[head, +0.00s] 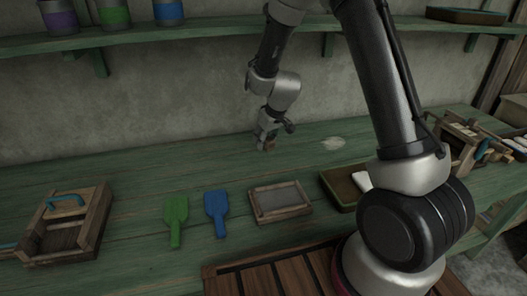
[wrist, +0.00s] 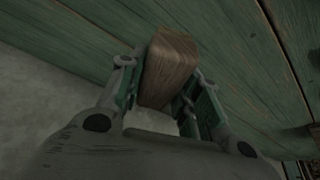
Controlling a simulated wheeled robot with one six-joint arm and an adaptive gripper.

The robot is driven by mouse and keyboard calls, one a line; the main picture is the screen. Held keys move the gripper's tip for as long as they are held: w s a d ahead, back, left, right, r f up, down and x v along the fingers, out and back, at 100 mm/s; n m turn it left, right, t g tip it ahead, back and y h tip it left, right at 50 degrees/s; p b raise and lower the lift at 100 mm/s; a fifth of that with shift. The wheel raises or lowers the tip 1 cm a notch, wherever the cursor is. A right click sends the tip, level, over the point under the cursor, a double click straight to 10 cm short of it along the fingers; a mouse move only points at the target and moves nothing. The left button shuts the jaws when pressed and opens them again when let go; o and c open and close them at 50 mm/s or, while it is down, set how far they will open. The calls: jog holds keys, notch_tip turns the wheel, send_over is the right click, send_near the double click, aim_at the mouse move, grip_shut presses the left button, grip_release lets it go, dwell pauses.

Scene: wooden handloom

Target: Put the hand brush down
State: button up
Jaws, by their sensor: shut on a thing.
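My gripper (wrist: 162,98) is shut on a brown wooden block, the visible part of the hand brush (wrist: 172,62), which sits between the two fingers in the wrist view. The brush's bristles are not visible. In the head view, my gripper (head: 267,140) is low at the back of the green bench (head: 150,172), near the wall. Only a small brown bit of the brush (head: 270,146) shows under the fingers there. I cannot tell whether the brush touches the bench top.
A tray (head: 339,191) is at right. A shelf (head: 215,29) with tins runs above. Bench around my gripper is clear, with a pale patch (head: 333,143) to the right.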

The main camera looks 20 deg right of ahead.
aim_at(265, 157)
notch_tip(265, 157, down, 5)
jog(key=shift+r, duration=0.15)
jog(key=shift+s+f, duration=0.1)
jog(key=shift+f, duration=0.2)
jog(key=o, duration=0.6)
jog(key=shift+s+d+f, duration=0.1)
jog(key=o, duration=0.4)
jog(key=shift+f, duration=0.25)
jog(key=shift+r, duration=0.1)
